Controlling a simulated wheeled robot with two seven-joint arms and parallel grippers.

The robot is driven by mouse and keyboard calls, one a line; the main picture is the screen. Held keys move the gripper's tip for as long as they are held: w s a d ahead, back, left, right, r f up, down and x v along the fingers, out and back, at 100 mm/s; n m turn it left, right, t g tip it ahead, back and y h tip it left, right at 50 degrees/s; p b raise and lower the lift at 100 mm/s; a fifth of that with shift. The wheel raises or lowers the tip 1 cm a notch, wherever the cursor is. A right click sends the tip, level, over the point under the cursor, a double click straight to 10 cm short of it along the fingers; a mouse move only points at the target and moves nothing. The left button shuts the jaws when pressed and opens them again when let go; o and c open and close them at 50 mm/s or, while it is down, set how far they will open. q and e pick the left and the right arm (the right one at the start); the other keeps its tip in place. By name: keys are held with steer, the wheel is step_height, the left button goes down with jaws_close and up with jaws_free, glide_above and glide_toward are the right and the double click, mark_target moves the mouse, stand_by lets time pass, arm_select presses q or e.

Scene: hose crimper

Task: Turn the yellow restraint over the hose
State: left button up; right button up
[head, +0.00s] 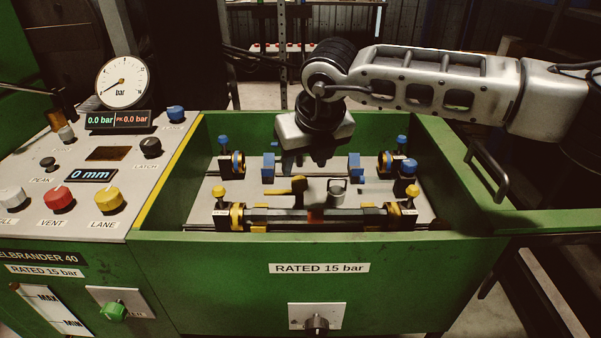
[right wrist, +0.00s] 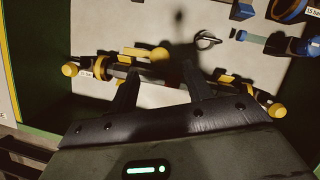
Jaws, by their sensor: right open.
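The restraint appears turned back, off the hose. My left gripper is out of view.
The green trough wall (head: 320,250) surrounds the fixtures. Blue-knobbed fittings (head: 268,166) stand in the back lane. A control panel (head: 110,150) with gauge and knobs is at left; a handle (head: 487,170) is at right.

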mark_target(300, 179)
steer(key=shift+x, duration=2.7)
jaws_close()
